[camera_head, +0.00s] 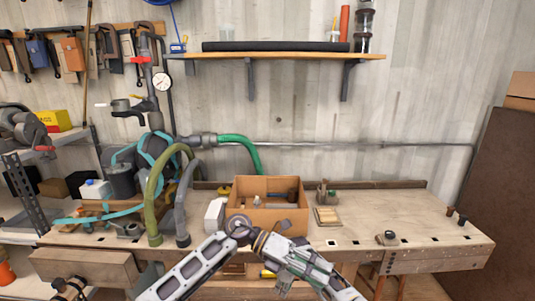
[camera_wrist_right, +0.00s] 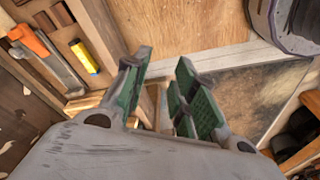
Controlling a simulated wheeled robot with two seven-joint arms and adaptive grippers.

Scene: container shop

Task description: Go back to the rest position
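The task names no object. In the head view, pale grey arm links of mine cross the lower middle, in front of the bench. My left gripper (camera_head: 300,267) appears among them at the right, below the open wooden box; its fingertips are hard to make out against the links. In the right wrist view, my right gripper (camera_wrist_right: 160,95) shows two green-padded fingers spread apart. I see nothing held between them. I cannot pick out the right gripper clearly in the head view.
The workbench (camera_head: 365,222) carries an open wooden box (camera_head: 267,220) and hoses at left. A wall shelf (camera_head: 280,56) hangs above. The bench's right part is mostly clear. In the right wrist view, an orange tool (camera_wrist_right: 32,42) and a yellow item (camera_wrist_right: 83,57) lie near the gripper.

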